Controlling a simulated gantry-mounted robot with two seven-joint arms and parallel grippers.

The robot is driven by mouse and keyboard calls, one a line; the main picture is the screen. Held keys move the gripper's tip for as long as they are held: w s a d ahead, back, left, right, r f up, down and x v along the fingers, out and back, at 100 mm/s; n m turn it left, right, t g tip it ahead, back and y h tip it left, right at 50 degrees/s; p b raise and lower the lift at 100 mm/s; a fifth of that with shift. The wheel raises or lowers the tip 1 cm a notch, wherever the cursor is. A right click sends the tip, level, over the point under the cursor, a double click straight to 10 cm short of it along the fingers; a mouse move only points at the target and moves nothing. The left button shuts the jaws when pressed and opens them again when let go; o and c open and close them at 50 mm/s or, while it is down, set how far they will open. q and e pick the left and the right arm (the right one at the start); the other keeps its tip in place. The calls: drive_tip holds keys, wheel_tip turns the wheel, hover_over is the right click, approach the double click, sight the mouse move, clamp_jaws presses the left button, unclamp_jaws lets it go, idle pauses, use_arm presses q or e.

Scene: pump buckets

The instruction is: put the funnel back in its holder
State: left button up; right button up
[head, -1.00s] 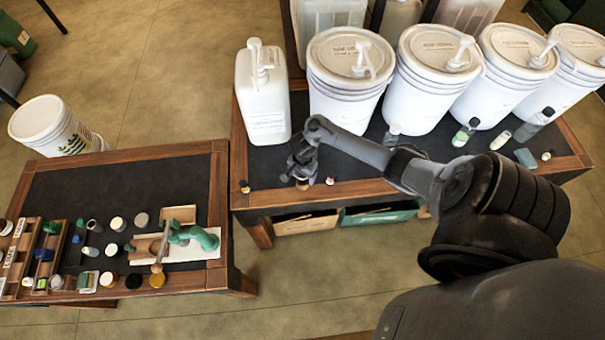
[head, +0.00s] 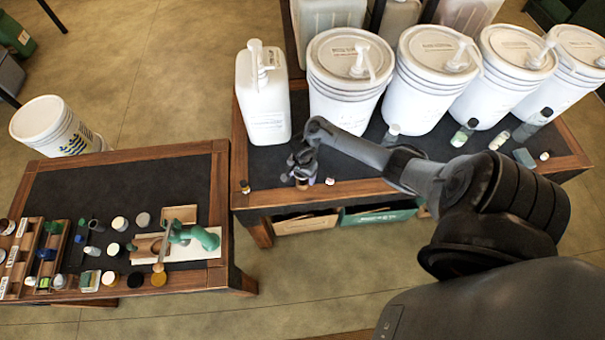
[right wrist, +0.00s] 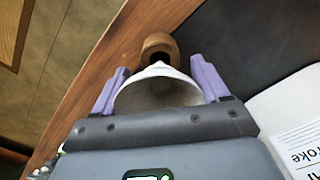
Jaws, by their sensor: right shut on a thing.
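A pale funnel (right wrist: 158,92) is held between the two purple fingers of my right gripper (right wrist: 160,70) in the right wrist view. Its wide mouth faces the wrist and its narrow end points away, toward a round wooden holder (right wrist: 159,42) with a dark hole. The funnel's narrow end overlaps the hole's near edge in this view; I cannot tell whether they touch. In the head view my right gripper (head: 301,166) is at the front left part of the right table, above a small brown piece that is mostly hidden. The funnel cannot be made out there. My left gripper is not in view.
A white jug (head: 262,105) and several white pump buckets (head: 345,85) stand behind on the right table. Small bottles, including a dark one (head: 245,187), stand near its front edge. The left table (head: 120,185) holds several jars, racks and a green device (head: 195,236).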

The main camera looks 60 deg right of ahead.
drive_tip(key=shift+f, duration=0.15)
idle(0.5)
drive_tip(key=shift+f+b, duration=0.4)
drive_tip(key=shift+f, duration=0.35)
drive_tip(key=shift+f+b, duration=0.35)
drive_tip(key=shift+f, duration=0.3)
drive_tip(key=shift+f, duration=0.4)
drive_tip(key=o, duration=1.1)
